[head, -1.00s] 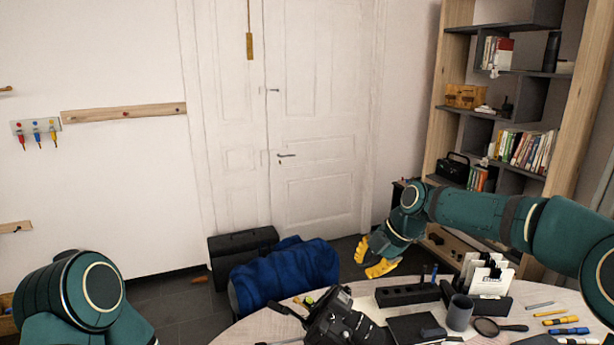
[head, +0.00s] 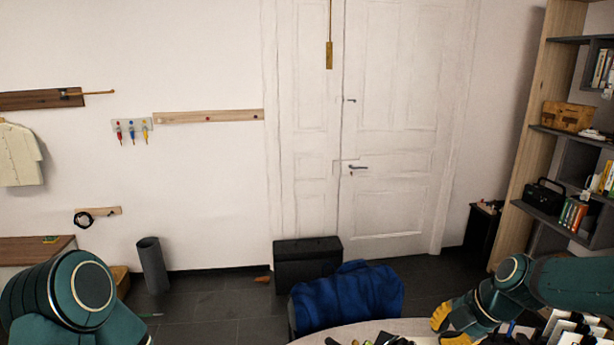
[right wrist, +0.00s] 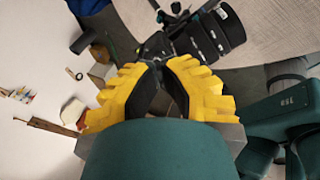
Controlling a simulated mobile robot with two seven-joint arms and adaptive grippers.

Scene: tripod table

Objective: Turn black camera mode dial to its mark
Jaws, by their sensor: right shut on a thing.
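The black camera (head: 394,340) is cut off by the bottom edge of the head view. The right wrist view shows the camera (right wrist: 208,38) on the table just past my fingertips, with its thick lens to the right. I cannot make out its mode dial or mark. My right gripper (head: 446,326), with yellow fingers, is at the table's far edge, right of the camera in the head view. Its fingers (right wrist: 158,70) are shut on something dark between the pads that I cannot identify. My left gripper is out of view.
The pale round table (head: 330,336) shows only its far edge. A blue cloth item (head: 348,298) and a black case (head: 305,262) are beyond it. A card holder (head: 578,328) stands at right, near my right arm. A shelf (head: 537,130) rises at the right.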

